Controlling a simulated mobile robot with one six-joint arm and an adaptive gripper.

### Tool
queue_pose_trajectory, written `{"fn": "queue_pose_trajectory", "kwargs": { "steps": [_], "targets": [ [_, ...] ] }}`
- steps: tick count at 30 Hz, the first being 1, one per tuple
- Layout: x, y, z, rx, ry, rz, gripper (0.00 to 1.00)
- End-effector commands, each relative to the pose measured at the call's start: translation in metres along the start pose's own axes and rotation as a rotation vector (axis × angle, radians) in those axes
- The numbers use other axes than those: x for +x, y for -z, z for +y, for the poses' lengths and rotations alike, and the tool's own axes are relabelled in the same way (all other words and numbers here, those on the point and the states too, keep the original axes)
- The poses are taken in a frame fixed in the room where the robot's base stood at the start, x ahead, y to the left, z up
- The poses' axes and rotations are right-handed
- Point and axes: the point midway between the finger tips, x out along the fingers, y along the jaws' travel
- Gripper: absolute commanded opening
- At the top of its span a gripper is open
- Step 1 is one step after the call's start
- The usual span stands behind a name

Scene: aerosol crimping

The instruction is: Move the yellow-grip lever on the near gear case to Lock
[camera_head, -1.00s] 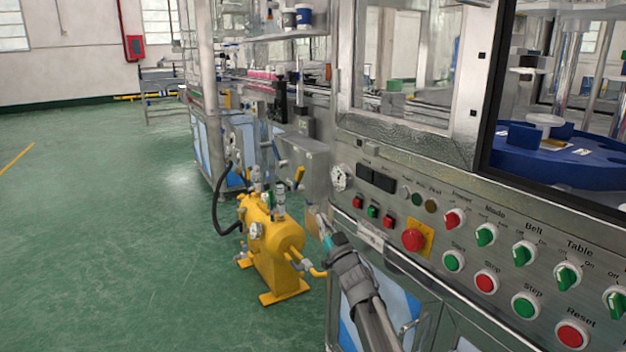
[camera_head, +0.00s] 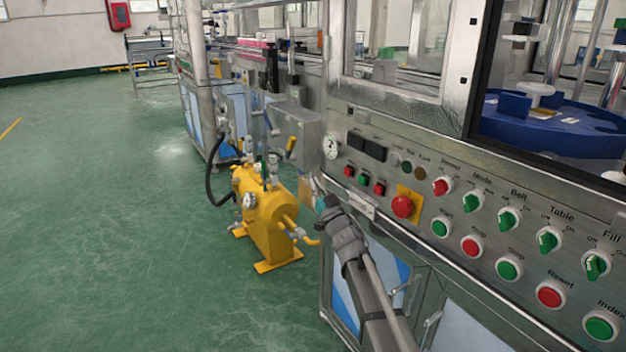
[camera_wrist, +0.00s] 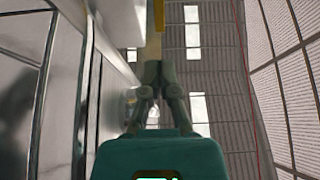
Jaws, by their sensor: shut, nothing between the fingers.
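The yellow-grip lever (camera_head: 291,145) shows in the head view as a short, slightly tilted yellow handle on the near grey gear case (camera_head: 303,124). The lettering for its positions is too small to read. My gripper (camera_head: 314,184) is below and a little right of the lever in the picture, apart from it and pointing up toward the case. In the wrist view my gripper (camera_wrist: 153,68) has its fingers together and empty. A yellow strip (camera_wrist: 158,15) shows beyond the fingertips at the top edge; I cannot tell surely that it is the lever.
A yellow tank (camera_head: 266,215) with gauges, valves and a black hose stands on the floor left of my gripper. The button and knob panel (camera_head: 455,215) runs close on the right, with a red emergency button (camera_head: 402,206). Green floor at the left is clear.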

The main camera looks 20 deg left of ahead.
Motion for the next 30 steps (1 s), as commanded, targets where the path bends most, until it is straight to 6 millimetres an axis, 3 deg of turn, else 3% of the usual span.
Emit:
{"fn": "queue_pose_trajectory", "kwargs": {
  "steps": [21,30],
  "targets": [
    [0.106,0.002,0.002,0.0,-0.001,0.0,0.0],
    [0.125,0.001,0.002,0.0,-0.002,0.0,0.0]
  ]
}}
